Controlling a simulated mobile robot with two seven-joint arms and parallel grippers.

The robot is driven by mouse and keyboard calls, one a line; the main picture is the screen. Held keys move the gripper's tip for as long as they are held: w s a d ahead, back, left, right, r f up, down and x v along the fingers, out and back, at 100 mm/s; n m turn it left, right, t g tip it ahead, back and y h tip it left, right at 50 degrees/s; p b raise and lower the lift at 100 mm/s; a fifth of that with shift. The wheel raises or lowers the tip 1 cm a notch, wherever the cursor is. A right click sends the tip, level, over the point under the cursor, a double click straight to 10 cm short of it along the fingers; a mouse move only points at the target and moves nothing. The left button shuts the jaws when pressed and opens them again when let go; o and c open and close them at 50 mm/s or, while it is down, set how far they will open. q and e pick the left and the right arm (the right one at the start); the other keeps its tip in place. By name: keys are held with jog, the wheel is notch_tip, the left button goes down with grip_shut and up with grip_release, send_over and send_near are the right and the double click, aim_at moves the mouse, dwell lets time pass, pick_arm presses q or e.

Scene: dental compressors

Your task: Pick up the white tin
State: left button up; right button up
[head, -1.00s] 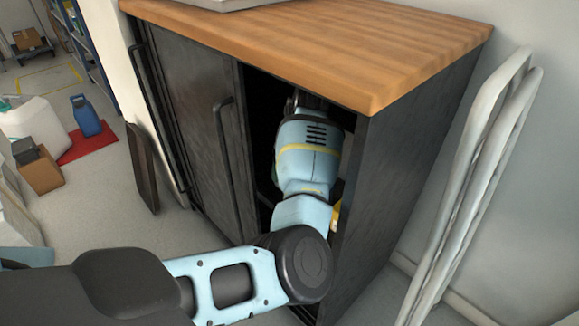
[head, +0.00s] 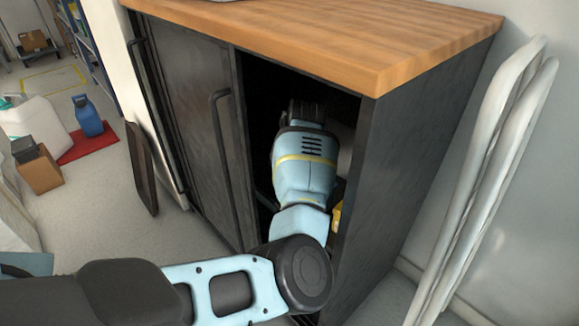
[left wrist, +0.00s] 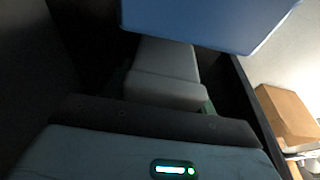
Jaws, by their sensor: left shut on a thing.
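My left gripper (head: 305,112) reaches through the open front of the dark cabinet (head: 420,150), under the wooden top. Its fingertips are in shadow there, and the head view does not show what they hold. In the left wrist view, a pale grey stepped block (left wrist: 165,92) lies just beyond my gripper's dark front edge. A blue smooth-faced thing (left wrist: 205,22) with a rounded corner covers the top of that view. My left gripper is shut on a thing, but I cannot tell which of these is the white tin. My right gripper is not in view.
The cabinet's side panels and wooden top (head: 330,35) closely frame my arm. A yellow thing (head: 337,215) is right of it. White rails (head: 480,190) stand at the right. A blue jug (head: 87,115) sits on a red mat at the left.

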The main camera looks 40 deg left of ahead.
pick_arm(q)
jog(key=c, duration=0.3)
notch_tip(320, 180, up, 10)
jog(key=p, duration=0.4)
jog(key=shift+c, duration=0.2)
